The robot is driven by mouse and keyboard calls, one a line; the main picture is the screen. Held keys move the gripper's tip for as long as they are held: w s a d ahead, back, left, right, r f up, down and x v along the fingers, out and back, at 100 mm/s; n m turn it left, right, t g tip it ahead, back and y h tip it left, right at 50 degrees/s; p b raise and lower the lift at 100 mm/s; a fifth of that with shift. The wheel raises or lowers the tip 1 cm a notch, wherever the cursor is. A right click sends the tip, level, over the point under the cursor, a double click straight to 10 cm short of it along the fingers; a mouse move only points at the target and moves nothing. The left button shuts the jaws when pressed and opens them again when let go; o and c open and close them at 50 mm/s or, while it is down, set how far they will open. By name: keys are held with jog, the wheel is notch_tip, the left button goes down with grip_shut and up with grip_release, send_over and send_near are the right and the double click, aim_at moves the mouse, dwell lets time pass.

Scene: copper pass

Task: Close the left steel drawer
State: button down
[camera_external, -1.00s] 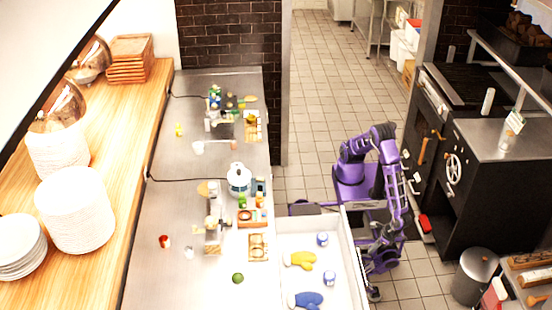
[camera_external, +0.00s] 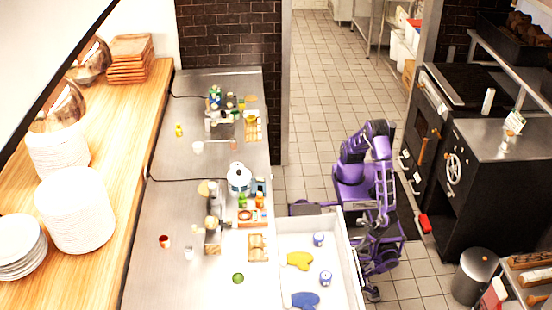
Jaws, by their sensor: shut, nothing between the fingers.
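The steel drawer (camera_external: 341,234) is pulled out to the right from under the steel counter. It holds a yellow mitt (camera_external: 299,261), a blue mitt (camera_external: 302,300) and two blue-and-white cans (camera_external: 318,239) (camera_external: 326,278). My purple arm reaches down just right of the drawer's front. My gripper (camera_external: 364,250) is low beside that front edge, small and partly lost among my dark arm parts. It is shut and empty. I cannot tell whether it touches the drawer.
The counter (camera_external: 170,220) holds bottles, boards and small items. Black ovens (camera_external: 480,170) stand to the right, with a bin (camera_external: 475,275) near them. A red object (camera_external: 425,223) shows by the oven. Tiled floor behind my body is free.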

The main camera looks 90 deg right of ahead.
jog(key=w+p, duration=0.4)
jog(key=w, duration=2.9)
jog(key=shift+w, duration=0.15)
